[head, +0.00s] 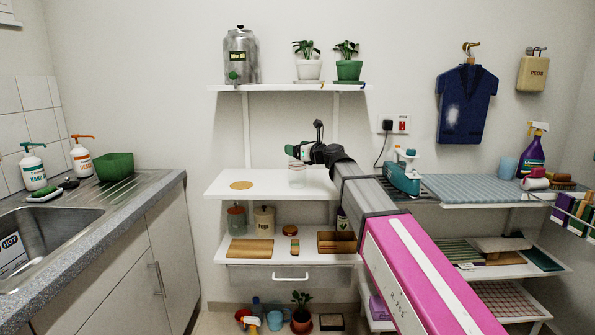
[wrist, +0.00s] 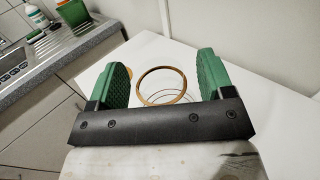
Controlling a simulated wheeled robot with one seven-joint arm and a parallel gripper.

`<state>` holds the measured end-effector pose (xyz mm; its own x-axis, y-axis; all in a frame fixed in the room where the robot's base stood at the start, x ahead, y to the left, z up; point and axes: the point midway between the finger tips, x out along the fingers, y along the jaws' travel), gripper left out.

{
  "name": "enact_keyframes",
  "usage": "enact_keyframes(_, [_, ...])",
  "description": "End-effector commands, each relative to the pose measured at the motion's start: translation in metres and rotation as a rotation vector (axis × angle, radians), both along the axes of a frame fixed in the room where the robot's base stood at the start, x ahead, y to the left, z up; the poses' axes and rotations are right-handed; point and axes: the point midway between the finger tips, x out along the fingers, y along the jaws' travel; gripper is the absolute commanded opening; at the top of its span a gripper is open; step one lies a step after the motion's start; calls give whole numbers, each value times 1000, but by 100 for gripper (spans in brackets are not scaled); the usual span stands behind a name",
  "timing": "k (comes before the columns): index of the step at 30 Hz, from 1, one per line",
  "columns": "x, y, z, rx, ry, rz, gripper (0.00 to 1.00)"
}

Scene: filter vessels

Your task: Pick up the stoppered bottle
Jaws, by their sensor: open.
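I cannot see a clearly stoppered bottle. A clear glass vessel (head: 298,178) stands upright on the white middle shelf (head: 270,190), just under my gripper. In the wrist view its round tan rim (wrist: 142,89) shows between and beyond the fingers, with no stopper visible in it. My gripper (head: 294,150) is open and empty, with green finger pads apart, and it also shows in the wrist view (wrist: 162,78). A dark bottle (head: 343,222) on the shelf below is partly hidden by my arm, so I cannot tell how it is closed.
A round cork mat (head: 241,185) lies left of the glass vessel. The top shelf (head: 280,88) holds a metal urn (head: 241,56) and two potted plants. Jars, including a cream canister (head: 264,220), stand below. A teal appliance (head: 403,176) stands to the right.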

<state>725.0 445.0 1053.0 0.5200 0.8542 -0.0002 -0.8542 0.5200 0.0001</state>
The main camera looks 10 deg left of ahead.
Motion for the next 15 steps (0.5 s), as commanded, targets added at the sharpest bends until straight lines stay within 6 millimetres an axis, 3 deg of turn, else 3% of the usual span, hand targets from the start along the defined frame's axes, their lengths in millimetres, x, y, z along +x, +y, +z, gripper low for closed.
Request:
enact_keyframes(1, [0,0,0,0,0,0,65])
enact_keyframes(7, [0,0,0,0,0,0,0])
enact_keyframes(15, [0,0,1,0,0,0,0])
